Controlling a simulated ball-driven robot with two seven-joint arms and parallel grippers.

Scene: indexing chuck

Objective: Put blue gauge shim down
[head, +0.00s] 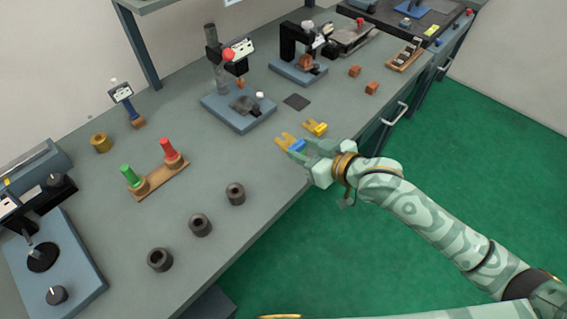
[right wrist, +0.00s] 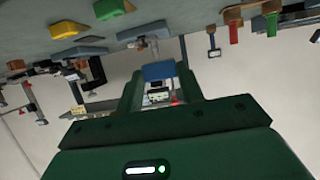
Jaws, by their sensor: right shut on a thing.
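The blue gauge shim (head: 297,146) is between the fingertips of my right gripper (head: 308,150) in the head view, near the table's front edge. In the right wrist view the blue shim (right wrist: 158,71) sits between the two dark fingers, and the gripper is shut on it. The shim looks held above the table, but the exact gap is hard to tell. Another yellow piece (head: 316,127) lies behind the gripper. My left gripper is not in view.
A dark square pad (head: 297,102) lies flat behind the yellow pieces. A gauge stand (head: 238,112) is left of it. A wooden rack (head: 160,181) holds green and red handles. Several dark rings (head: 200,225) stand in front. Bare table lies left of the gripper.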

